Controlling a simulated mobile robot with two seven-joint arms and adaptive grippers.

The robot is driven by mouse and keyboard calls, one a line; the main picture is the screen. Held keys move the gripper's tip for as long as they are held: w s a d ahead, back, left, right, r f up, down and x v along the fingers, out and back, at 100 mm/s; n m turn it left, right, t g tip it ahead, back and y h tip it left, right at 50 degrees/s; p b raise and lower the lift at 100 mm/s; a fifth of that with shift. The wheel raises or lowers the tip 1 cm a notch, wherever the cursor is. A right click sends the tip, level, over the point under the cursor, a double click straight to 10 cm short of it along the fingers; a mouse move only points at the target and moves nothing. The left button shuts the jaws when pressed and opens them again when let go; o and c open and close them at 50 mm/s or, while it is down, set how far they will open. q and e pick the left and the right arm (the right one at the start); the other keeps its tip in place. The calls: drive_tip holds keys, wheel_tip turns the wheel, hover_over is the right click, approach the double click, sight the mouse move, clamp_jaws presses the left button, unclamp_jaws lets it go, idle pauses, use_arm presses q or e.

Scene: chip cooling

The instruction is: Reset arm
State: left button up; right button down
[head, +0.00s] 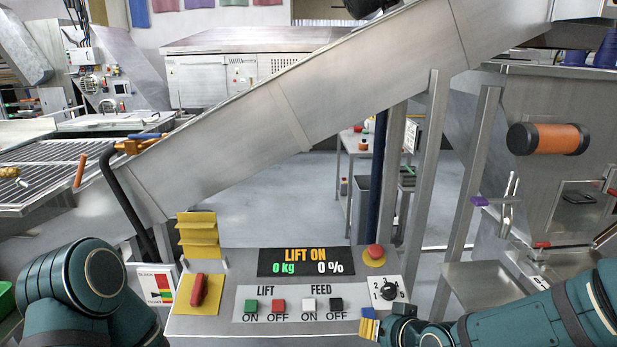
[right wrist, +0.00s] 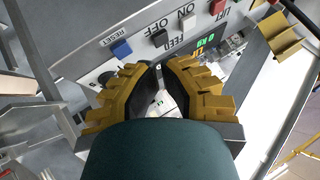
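My right gripper (head: 372,327), with yellow fingers, is low at the right end of the control panel (head: 212,322). It is beside the blue reset button (head: 368,312) and below the black numbered selector knob (head: 390,291). In the right wrist view the gripper (right wrist: 161,72) has its fingers apart, with a narrow gap at the tips, and a white plate shows between them. It holds nothing that I can see. The blue button (right wrist: 122,48) is just left of the fingers there. My left arm is at the lower left in the head view; its gripper is out of view.
The panel display (head: 305,262) reads LIFT ON, 0 kg, 0 %. A red mushroom button (head: 375,252), lift and feed buttons, and a red switch (head: 199,291) on yellow stand on the panel. A steel chute (head: 300,105) crosses behind. An orange roller (head: 550,139) is at right.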

drive_tip(key=s+a+f+g, duration=0.1)
drive_tip(key=s+f+g, duration=0.2)
drive_tip(key=s+f, duration=0.5)
drive_tip(key=s+a+f+m+g+h, duration=0.1)
drive_tip(key=s+f+g, duration=0.3)
drive_tip(key=f, duration=1.2)
drive_tip(key=s+a, duration=0.1)
drive_tip(key=s, duration=0.3)
